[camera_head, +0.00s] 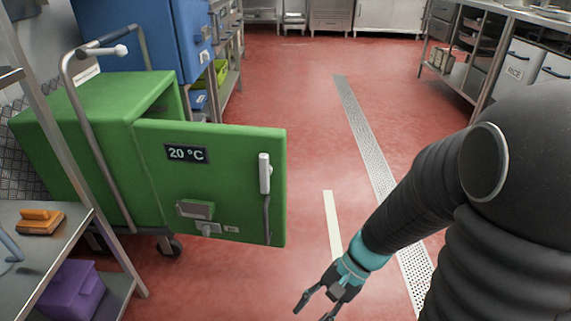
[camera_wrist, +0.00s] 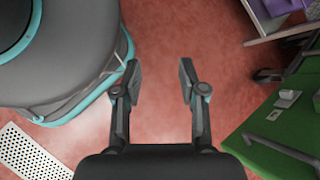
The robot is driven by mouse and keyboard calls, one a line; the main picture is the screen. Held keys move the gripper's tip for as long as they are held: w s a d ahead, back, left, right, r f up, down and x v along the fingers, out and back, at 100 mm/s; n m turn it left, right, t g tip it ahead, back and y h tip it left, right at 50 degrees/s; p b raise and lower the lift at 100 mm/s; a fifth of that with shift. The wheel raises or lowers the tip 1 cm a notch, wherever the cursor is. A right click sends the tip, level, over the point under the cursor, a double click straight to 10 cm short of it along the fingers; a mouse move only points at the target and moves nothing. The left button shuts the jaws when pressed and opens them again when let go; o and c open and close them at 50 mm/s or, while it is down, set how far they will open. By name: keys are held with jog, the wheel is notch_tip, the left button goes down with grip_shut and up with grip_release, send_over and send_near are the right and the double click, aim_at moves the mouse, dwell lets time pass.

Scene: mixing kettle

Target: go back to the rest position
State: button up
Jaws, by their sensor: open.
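My gripper (camera_head: 312,309) hangs over the red floor at the bottom middle of the head view, at the end of my dark arm. In the wrist view my gripper (camera_wrist: 159,82) shows two spread fingers with only red floor between them. It is open and holds nothing. The lower fingertip is close to the bottom edge of the head view. A green insulated box (camera_head: 90,110) on a wheeled cart stands to the left, its door (camera_head: 225,180) swung open toward the middle. The gripper is apart from the door, to its lower right.
A steel shelf at left holds an orange-brown item (camera_head: 40,221) and a purple box (camera_head: 70,290). A blue cabinet (camera_head: 150,35) stands behind the green box. A metal drain strip (camera_head: 370,150) runs along the floor. Steel counters line the right. The middle floor is clear.

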jog(key=d+r+n+t+h+p, duration=0.1)
jog(key=d+r+n+t+h, duration=0.2)
jog(key=r, duration=0.8)
jog(key=d+r+n+t+h+p, duration=0.1)
jog(key=d+r+n+t+h, duration=0.2)
jog(key=d+r+t, duration=0.3)
notch_tip(320, 180, up, 5)
jog(key=shift+d+f+n+t+h+p, duration=0.15)
jog(key=shift+d+n+t+h+p, duration=0.2)
jog(key=shift+d+h, duration=0.3)
jog(key=shift+s, duration=0.1)
